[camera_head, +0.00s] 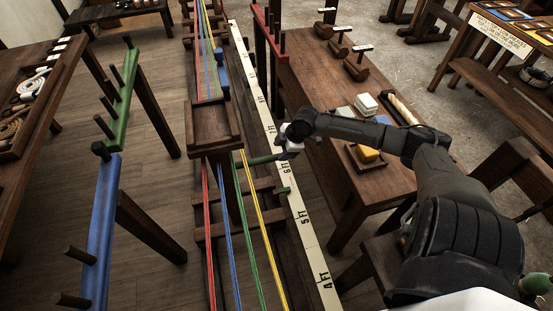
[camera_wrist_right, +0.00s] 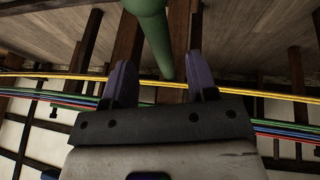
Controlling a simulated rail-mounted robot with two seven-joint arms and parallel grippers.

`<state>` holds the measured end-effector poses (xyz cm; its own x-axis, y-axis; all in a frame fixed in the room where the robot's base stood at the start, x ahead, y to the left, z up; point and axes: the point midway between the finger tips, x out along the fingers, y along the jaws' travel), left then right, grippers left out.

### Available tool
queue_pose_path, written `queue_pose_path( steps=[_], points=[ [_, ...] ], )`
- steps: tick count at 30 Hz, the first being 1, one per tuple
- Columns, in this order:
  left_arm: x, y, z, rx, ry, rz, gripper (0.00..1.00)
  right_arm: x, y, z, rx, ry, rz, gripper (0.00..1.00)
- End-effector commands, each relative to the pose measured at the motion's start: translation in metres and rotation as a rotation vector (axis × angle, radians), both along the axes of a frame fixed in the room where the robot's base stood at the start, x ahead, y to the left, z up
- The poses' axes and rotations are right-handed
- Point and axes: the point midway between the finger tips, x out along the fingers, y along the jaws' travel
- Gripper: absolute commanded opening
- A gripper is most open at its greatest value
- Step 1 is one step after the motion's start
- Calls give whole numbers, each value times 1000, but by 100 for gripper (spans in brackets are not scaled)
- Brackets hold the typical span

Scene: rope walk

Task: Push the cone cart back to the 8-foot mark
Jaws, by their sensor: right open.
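The cone cart (camera_head: 213,127), a dark wooden tray on a post, stands on the rail in the middle of the head view. Red, blue, green and yellow ropes run past it. A green handle (camera_head: 262,160) sticks out from its right side toward the white foot scale (camera_head: 302,215), near the 6 FT label. My right gripper (camera_head: 283,147) is at the outer end of this handle. In the right wrist view, its two purple fingers (camera_wrist_right: 163,80) are open, with the green handle (camera_wrist_right: 150,30) lying between them; contact cannot be told. My left gripper is not in view.
A wooden bench (camera_head: 325,85) with blocks and a small tray stands right of the rail. Green and blue peg posts (camera_head: 100,215) stand at the left. Another table (camera_head: 35,85) holds rope coils. The scale runs on past 7 FT toward the far end.

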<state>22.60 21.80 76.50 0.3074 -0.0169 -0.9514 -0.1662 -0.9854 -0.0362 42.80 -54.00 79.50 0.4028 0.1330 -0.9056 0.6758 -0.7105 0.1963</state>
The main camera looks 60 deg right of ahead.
Motion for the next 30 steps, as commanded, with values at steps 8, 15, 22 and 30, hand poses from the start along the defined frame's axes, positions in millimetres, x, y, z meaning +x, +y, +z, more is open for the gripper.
queue_pose_path(
  steps=[8, 15, 22, 30],
  points=[
    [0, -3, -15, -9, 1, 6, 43, 14, 5, -32, 0, 0, 0, 53],
    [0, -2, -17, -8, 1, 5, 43, 17, 6, -40, -1, 1, 0, 53],
    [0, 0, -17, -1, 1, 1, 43, 18, 6, -40, -1, 2, 1, 53],
    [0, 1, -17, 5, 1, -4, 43, 17, 6, -40, -1, 2, 1, 32]
  ],
)
